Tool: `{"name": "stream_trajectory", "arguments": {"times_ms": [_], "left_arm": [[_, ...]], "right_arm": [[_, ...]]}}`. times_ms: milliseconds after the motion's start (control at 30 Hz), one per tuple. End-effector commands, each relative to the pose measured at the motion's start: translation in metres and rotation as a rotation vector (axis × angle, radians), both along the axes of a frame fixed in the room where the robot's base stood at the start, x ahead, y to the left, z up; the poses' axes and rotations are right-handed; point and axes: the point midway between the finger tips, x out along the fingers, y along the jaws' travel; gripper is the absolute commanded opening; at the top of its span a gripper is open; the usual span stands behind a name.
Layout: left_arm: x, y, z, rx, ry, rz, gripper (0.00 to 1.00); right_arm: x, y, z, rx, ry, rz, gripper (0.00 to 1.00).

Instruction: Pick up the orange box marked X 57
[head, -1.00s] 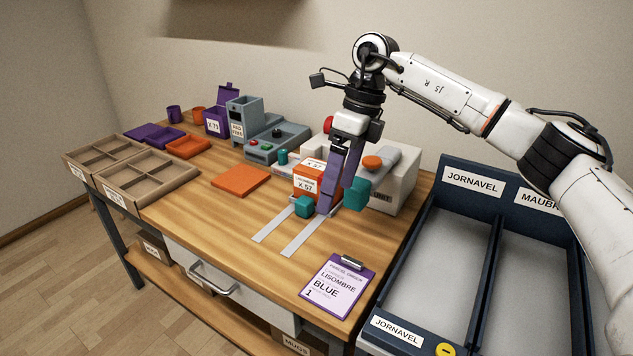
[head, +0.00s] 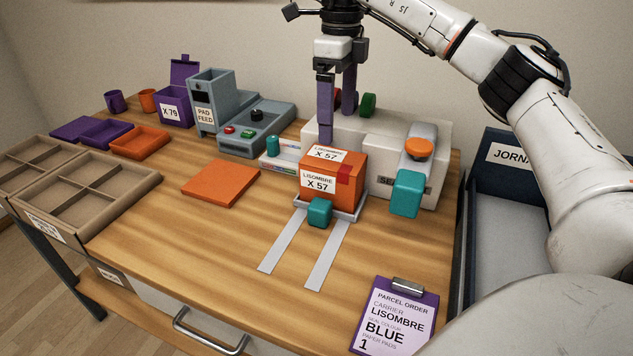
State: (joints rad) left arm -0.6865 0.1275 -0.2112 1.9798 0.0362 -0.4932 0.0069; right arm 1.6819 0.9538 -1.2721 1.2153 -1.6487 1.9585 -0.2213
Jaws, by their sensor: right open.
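The orange box (head: 318,188) marked X 57 and LISOMBRE sits upright and closed, with a red patch on its top right edge. It rests on a small grey carriage (head: 359,207) with a teal block (head: 319,212) at its front. My right gripper (head: 337,130) is open and points down, its purple fingers just above and behind the box in the picture. Nothing is between the fingers, and I cannot tell whether the nearer finger touches the box. My left gripper is not in view.
A white machine (head: 432,139) with an orange knob and teal lever (head: 407,194) stands right behind the box. Two pale rails (head: 283,240) run forward from it. A flat orange pad (head: 221,183) lies left, a clipboard (head: 395,320) front right. The wood between is clear.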

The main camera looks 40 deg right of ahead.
Motion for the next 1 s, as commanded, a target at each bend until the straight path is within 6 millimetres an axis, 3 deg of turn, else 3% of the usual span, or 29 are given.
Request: {"name": "stream_trajectory", "arguments": {"times_ms": [100,1000], "left_arm": [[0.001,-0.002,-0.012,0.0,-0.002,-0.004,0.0],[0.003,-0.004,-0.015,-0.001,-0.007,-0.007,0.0]], "right_arm": [[0.0,0.0,-0.016,0.0,0.0,0.001,0.89],[0.002,-0.006,-0.117,0.001,0.0,0.001,0.89]]}}
